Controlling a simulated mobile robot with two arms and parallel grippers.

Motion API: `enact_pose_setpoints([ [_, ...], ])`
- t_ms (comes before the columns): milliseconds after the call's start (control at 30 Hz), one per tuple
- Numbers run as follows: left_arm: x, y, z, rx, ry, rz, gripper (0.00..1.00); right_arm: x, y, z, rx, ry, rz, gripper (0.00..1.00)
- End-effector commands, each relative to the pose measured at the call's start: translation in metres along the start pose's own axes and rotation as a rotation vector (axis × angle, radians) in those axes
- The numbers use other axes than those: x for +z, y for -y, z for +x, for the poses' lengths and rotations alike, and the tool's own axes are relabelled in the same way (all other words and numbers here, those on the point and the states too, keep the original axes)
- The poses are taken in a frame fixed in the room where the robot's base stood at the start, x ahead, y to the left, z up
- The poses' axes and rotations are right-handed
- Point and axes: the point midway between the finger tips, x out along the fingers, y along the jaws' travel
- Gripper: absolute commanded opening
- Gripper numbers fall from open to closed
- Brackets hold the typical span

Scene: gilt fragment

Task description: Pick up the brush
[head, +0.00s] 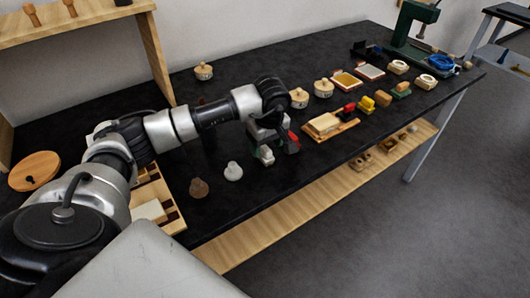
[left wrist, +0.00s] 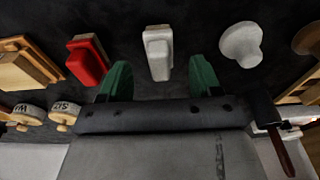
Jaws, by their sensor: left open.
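My left gripper (head: 266,158) is over the black table, pointing down, with its green fingers apart. In the left wrist view the open gripper (left wrist: 160,82) has a whitish block with a raised, narrower top (left wrist: 158,50) ahead of the gap between its fingers, not gripped. This block is possibly the brush; no bristles show, so I cannot tell for sure. In the head view the gripper mostly hides it. A red block (left wrist: 88,60) lies to the left; it also shows in the head view (head: 292,143) beside the gripper. My right gripper is not in view.
A white knob-shaped piece (head: 233,171) and a brown one (head: 198,188) stand left of the gripper. A wooden tray with a block (head: 325,125) and several coloured blocks lie to the right. Round labelled pots (head: 299,97) stand behind. The table's front edge is close.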

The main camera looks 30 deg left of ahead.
Motion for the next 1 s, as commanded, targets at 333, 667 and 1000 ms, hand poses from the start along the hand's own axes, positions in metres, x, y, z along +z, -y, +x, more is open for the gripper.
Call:
enact_pose_setpoints([
  [333,-0.004,0.0,0.041,-0.002,0.002,-0.001,0.64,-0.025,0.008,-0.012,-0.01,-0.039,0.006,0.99],
  [667,-0.004,-0.001,0.042,0.0,0.001,0.0,0.47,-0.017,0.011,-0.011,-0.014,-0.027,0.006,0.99],
  [1000,-0.004,-0.001,0.042,0.0,0.001,0.0,0.1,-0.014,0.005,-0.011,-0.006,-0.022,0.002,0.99],
])
